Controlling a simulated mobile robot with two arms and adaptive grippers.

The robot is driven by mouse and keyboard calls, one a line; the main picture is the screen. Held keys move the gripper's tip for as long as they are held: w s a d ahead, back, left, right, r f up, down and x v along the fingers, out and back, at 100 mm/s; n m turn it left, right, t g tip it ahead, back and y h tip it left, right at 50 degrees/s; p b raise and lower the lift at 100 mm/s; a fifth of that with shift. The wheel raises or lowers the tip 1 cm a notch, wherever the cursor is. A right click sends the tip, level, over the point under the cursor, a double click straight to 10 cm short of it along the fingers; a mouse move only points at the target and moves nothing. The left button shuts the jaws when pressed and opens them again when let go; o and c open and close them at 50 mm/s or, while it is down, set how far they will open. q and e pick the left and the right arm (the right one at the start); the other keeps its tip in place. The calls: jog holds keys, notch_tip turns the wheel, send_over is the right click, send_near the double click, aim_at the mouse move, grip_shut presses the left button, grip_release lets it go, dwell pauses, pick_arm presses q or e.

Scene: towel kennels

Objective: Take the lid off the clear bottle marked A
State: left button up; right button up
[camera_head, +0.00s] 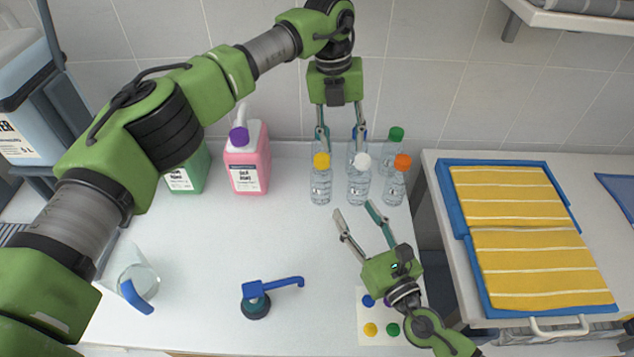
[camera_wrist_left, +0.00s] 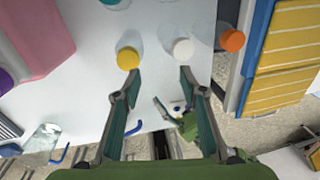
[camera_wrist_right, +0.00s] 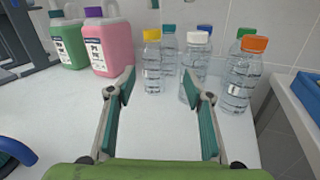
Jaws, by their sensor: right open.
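Several clear bottles stand in a group at the back right of the white table. The front ones have a yellow lid (camera_head: 321,160), a white lid (camera_head: 362,160) and an orange lid (camera_head: 403,162). Behind are a green lid (camera_head: 396,134), a blue lid (camera_wrist_right: 204,30) and a teal lid (camera_wrist_right: 169,28). All lids are on; I cannot read a letter A on any bottle. My left gripper (camera_head: 341,133) is open above the back bottles, pointing down, its fingers partly covering them. My right gripper (camera_head: 354,208) is open and empty in front of the yellow-lidded and white-lidded bottles.
A pink jug (camera_head: 247,170) and a green jug (camera_head: 187,175) stand left of the bottles. Yellow towels (camera_head: 520,230) are on the right. The table's middle is clear.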

aim_at(327, 181)
pick_arm(q)
jog(key=shift+n+y, duration=0.4)
jog(key=shift+y, duration=0.3)
jog(key=a, duration=0.1)
jog(key=a+r, duration=0.1)
jog(key=w+a+r, duration=0.1)
jog(key=a, duration=0.1)
jog(key=shift+w, duration=0.1)
pick_arm(e)
jog(key=shift+s+a+f+n+g+y, duration=0.1)
jog(key=shift+a+f+n+g+y, duration=0.3)
jog(key=shift+n, duration=0.3)
pick_arm(q)
jog(key=shift+a+r, duration=0.1)
jog(key=shift+a, duration=0.05)
pick_arm(e)
jog(key=shift+w+a+f, duration=0.1)
jog(key=shift+w+a, duration=0.1)
jog(key=x, duration=1.3)
jog(key=shift+w, duration=0.2)
